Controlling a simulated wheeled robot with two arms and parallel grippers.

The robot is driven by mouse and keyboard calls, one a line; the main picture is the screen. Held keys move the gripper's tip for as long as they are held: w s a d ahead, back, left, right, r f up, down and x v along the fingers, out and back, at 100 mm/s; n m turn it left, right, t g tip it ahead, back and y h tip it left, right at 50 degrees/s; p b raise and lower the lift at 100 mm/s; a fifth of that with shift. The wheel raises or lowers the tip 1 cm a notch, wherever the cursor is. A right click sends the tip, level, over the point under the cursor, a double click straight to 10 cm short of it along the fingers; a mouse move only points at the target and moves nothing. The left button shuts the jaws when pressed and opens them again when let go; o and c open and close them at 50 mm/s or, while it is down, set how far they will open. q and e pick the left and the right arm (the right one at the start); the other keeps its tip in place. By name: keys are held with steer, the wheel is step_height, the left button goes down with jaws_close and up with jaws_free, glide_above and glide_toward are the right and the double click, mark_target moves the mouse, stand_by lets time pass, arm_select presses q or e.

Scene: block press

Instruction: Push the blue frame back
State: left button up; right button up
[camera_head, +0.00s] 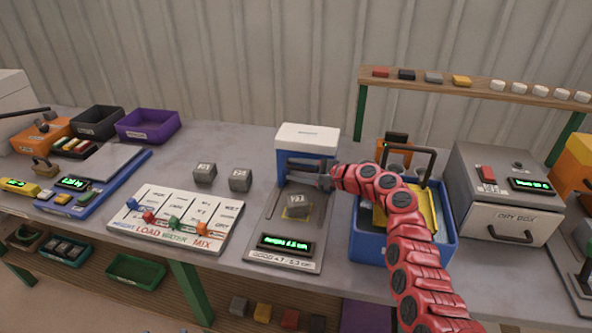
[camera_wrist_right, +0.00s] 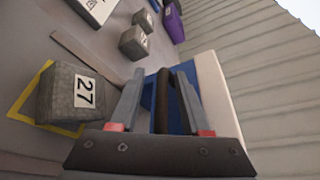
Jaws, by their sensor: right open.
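The blue frame (camera_head: 281,168) with a white top (camera_head: 308,137) stands at the back of the grey press base (camera_head: 258,225). A grey block (camera_head: 298,204), marked 27 in the wrist view (camera_wrist_right: 75,95), sits on the yellow-outlined square in front of the frame. My right gripper (camera_head: 312,175) is at the front of the frame, above and behind the block. In the wrist view its open fingers (camera_wrist_right: 161,78) lie on either side of a dark bar (camera_wrist_right: 163,100) at the frame. Contact cannot be told. My left gripper is not in view.
A green display (camera_head: 286,244) is at the base's front. Left are two grey blocks (camera_head: 240,179) and a labelled board (camera_head: 170,220) with coloured pegs. Right, a blue bin (camera_head: 385,250) with a dark handle stands close under my arm, beside the dry box (camera_head: 510,205).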

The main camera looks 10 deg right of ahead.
steer(key=b+v, duration=0.1)
steer(key=v, duration=1.6)
steer(key=shift+s+r, duration=0.15)
